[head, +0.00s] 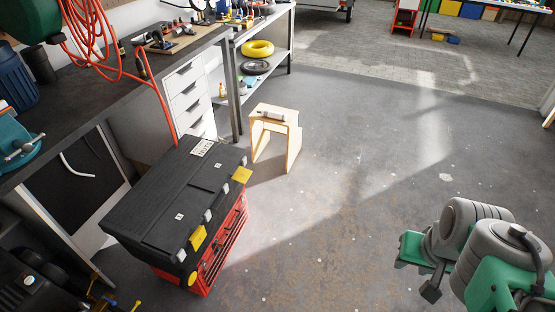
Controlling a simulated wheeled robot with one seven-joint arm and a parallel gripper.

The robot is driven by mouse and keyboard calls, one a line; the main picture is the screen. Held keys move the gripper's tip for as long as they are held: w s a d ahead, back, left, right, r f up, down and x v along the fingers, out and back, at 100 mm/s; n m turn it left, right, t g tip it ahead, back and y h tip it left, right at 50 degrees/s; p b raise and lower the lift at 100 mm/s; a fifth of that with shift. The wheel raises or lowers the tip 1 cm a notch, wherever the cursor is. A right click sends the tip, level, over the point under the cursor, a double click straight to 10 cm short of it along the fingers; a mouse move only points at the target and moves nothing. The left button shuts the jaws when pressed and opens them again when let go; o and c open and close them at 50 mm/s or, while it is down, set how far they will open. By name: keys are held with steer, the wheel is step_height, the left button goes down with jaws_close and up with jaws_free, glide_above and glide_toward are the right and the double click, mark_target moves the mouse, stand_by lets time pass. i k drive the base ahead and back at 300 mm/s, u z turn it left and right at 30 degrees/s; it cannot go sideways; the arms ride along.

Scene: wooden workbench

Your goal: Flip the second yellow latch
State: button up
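A toolbox with a black lid (165,208) and a red lower body (226,240) stands on the floor at left of centre in the head view. One yellow latch (242,174) sits at the far end of its front edge and sticks outward. Another yellow latch (197,238) sits nearer on the same edge and also looks tilted out. My green and grey arm is at the lower right, well apart from the toolbox. My gripper (431,290) seems to be the small dark part at the arm's left side; its fingers cannot be made out.
A dark workbench (90,115) with a coiled red hose (92,35) runs along the left, beside the toolbox. A small wooden stool (275,120) stands behind the toolbox. Black equipment (35,285) is at the lower left. The floor between toolbox and arm is clear.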

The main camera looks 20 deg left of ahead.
mark_target(242, 175)
steer(key=u, duration=0.05)
steer(key=i, duration=0.8)
steer(key=u, duration=1.05)
steer(key=i, duration=0.55)
steer(key=u, duration=0.65)
